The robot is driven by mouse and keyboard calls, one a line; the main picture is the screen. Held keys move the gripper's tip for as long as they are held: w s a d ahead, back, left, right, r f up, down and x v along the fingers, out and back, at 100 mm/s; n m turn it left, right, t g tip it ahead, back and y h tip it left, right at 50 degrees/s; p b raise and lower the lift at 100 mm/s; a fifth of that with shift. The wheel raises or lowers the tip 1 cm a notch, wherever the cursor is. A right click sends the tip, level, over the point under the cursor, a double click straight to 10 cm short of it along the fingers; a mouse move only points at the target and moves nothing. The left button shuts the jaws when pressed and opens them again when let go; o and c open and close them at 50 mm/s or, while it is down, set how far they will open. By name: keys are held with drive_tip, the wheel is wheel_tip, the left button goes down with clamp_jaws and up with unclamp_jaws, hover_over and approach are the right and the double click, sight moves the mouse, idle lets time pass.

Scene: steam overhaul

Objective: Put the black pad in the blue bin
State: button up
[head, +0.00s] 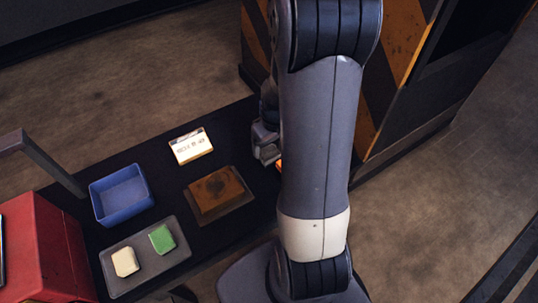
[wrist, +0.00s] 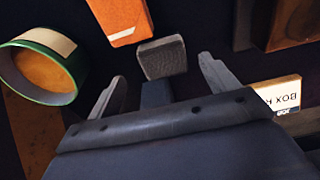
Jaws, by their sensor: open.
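The black pad (wrist: 162,57) is a small dark grey, textured block in the wrist view, lying on the dark bench top. In the wrist view my gripper (wrist: 161,72) is open, with the pad ahead of and between its two spread fingertips. I cannot tell how far the pad is below them. In the head view my gripper (head: 266,148) shows partly behind my arm over the bench's right part, and I cannot make out the pad there. The blue bin (head: 126,211) stands on the left part of the bench and looks empty.
Orange box (wrist: 122,18) lies close beside the pad; a green-rimmed round container (wrist: 74,80) is further left. White-labelled box (head: 191,146) and stained brown block (head: 215,194) lie between gripper and bin. Grey tray (head: 148,263) holds cream and green blocks. Red box (head: 45,245) stands left.

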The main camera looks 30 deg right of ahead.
sight(269, 151)
drive_tip(key=shift+w+a+f+b, duration=0.1)
drive_tip(key=shift+w+f, duration=0.05)
drive_tip(key=shift+f, duration=0.7)
drive_tip(key=shift+w+a+f+b, duration=0.1)
drive_tip(key=shift+w+f, duration=0.05)
drive_tip(key=shift+f, duration=0.7)
drive_tip(key=shift+w+f+b, duration=0.1)
drive_tip(key=shift+w+f, duration=0.05)
drive_tip(key=shift+f, duration=0.7)
drive_tip(key=shift+c, duration=0.3)
drive_tip(key=shift+r, duration=0.1)
drive_tip(key=c, duration=1.2)
